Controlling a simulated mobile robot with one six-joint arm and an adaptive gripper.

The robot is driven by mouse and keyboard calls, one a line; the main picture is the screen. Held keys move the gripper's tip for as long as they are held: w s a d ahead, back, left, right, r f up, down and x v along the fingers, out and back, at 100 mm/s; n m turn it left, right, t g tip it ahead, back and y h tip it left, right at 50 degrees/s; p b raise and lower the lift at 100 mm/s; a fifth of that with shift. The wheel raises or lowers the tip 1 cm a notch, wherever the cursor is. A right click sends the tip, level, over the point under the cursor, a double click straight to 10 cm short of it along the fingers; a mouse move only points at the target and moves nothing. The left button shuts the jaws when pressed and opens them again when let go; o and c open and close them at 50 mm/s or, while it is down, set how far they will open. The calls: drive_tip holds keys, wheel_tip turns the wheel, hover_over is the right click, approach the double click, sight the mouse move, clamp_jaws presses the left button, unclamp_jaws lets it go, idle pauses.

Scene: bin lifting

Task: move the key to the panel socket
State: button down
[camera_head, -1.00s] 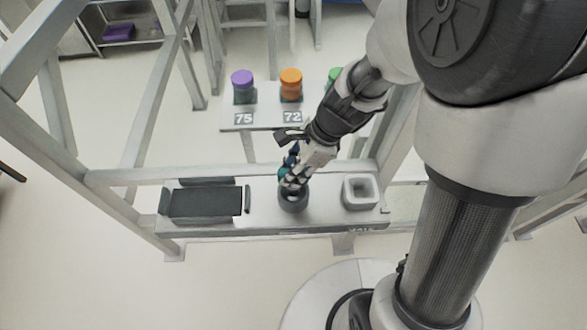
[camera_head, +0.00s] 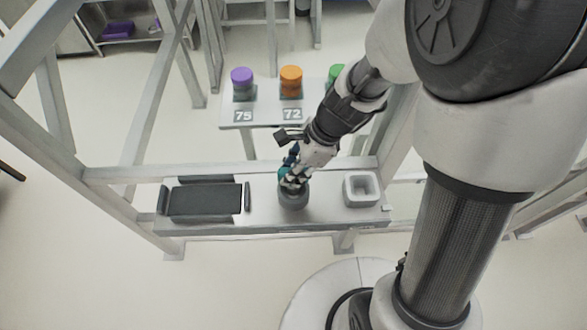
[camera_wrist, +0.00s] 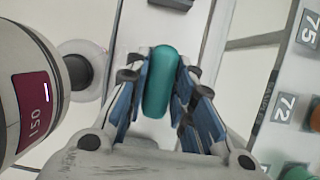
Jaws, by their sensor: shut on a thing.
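The key appears to be the teal, rounded, elongated piece (camera_wrist: 160,82) between my fingers in the wrist view. Only a bit of teal (camera_head: 289,160) shows in the head view. My gripper (camera_wrist: 158,95) is shut on it, with blue-padded fingers on both sides. In the head view my gripper (camera_head: 293,181) points down over a dark round piece (camera_head: 293,200) on the pale bench, perhaps the socket. Whether the key touches it is hidden by the fingers. A pale square block with a square opening (camera_head: 361,190) stands to the right.
A dark tray (camera_head: 205,200) lies left on the bench (camera_head: 263,207). Behind, a shelf (camera_head: 268,119) holds purple (camera_head: 242,80) and orange (camera_head: 291,82) lidded jars, labelled 75 and 72, and a green one (camera_head: 336,74). Grey frame posts (camera_head: 138,125) stand left.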

drive_tip(key=shift+f+b, duration=1)
drive_tip(key=shift+f, duration=0.25)
idle(0.3)
drive_tip(key=c, duration=1.3)
unclamp_jaws()
drive_tip(key=shift+o, duration=0.5)
drive_tip(key=o, duration=0.5)
drive_tip(key=shift+r, duration=0.1)
wheel_tip(320, 180, up, 9)
drive_tip(key=p, duration=0.9)
